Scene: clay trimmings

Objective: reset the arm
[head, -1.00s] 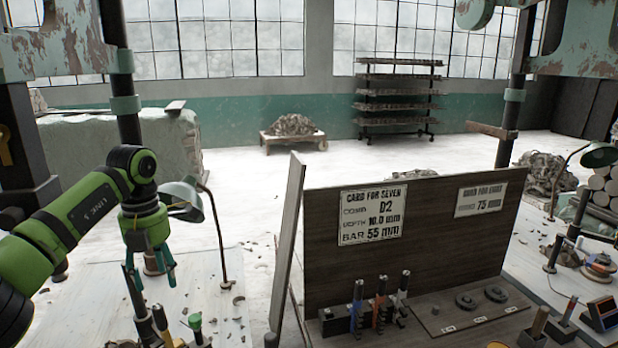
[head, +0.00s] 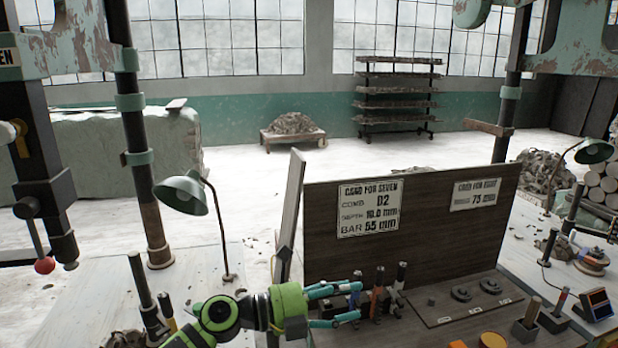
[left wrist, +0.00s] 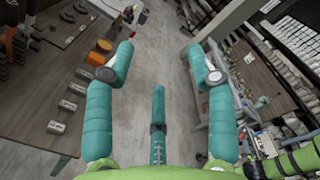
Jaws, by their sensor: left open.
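My left gripper (head: 352,302) is low in the middle of the head view, its green body at the left and its teal fingers pointing right. The fingers are apart and hold nothing. In the picture they overlap the left part of the row of tool handles (head: 377,292) in front of the dark board; I cannot tell whether they touch. In the left wrist view the open left gripper (left wrist: 164,62) shows both fingers spread, with grey floor between them. My right gripper is in neither view.
A dark upright board (head: 430,235) carries two white cards. A green lamp (head: 181,195) stands on the left bench. A small dark device (head: 597,305) lies at the far right. An orange round item shows in the wrist view (left wrist: 104,45).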

